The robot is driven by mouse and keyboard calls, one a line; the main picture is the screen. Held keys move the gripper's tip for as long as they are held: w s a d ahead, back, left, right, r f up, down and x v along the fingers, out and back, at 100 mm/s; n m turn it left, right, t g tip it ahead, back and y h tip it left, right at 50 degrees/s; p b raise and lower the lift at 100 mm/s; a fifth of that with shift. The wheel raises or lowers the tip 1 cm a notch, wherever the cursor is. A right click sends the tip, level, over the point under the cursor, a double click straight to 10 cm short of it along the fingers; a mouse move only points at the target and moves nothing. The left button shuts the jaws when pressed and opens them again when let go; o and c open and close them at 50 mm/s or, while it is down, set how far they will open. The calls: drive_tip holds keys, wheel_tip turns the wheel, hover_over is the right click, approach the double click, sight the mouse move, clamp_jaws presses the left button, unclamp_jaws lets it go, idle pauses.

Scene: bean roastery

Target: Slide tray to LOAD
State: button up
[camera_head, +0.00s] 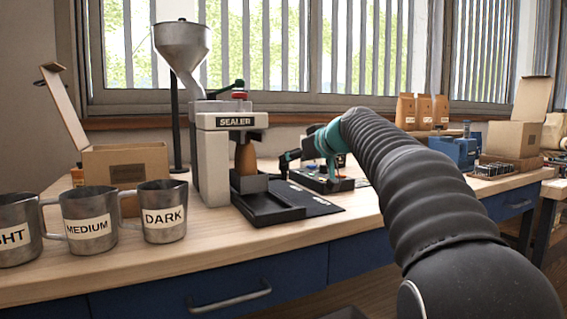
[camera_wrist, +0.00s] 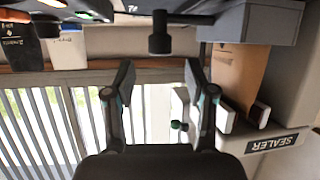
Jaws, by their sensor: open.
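The sealer (camera_head: 232,121) stands on the wooden bench, left of the centre in the head view. A brown bag (camera_head: 246,156) stands upright in the dark grey tray (camera_head: 249,184) under the sealer's head. In the wrist view, which is upside down, the bag (camera_wrist: 238,75) and tray (camera_wrist: 252,22) are at the right. My gripper (camera_head: 290,158) is just right of the bag. Its two fingers (camera_wrist: 158,78) are apart and empty, and a black knob (camera_wrist: 160,36) shows beyond them, between their lines. I cannot read a LOAD mark.
The black base plate (camera_head: 318,200) extends right of the tray. LIGHT, MEDIUM and DARK jugs (camera_head: 163,212) and an open carton (camera_head: 127,165) stand to the left. A small device (camera_head: 325,184) sits behind my gripper. Bags and a blue machine (camera_head: 453,150) stand farther right.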

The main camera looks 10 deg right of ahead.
drive_tip(key=shift+p+x, duration=0.3)
drive_tip(key=shift+x, duration=2.7)
clamp_jaws()
